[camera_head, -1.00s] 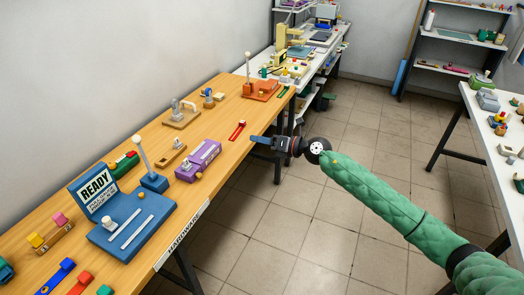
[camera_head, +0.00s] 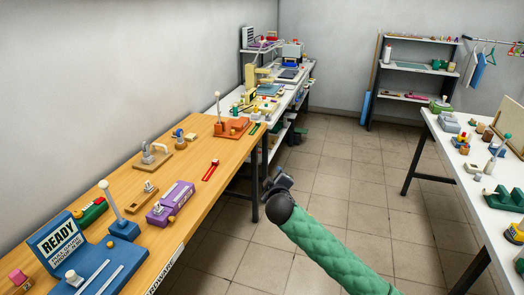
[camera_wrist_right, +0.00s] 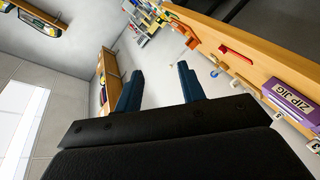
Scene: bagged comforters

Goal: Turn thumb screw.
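A small wooden block with a grey screw-like knob (camera_head: 148,187) sits on the wooden table; which part is the thumb screw is not clear. A wooden base with a grey clamp (camera_head: 153,154) stands behind it, and the purple zip jig (camera_head: 171,203) lies beside it. The jig also shows in the right wrist view (camera_wrist_right: 290,101). My right gripper (camera_head: 280,179) is off the table's right side, over the floor, apart from all objects. In the wrist view its blue fingers (camera_wrist_right: 160,88) are spread with nothing between them. My left gripper is not in view.
A blue READY fixture (camera_head: 98,268) with an upright lever fills the table's near end. A red slider (camera_head: 210,170) lies near the table's right edge. An orange fixture (camera_head: 232,126) stands farther back. A white table (camera_head: 463,172) stands right; open floor lies between.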

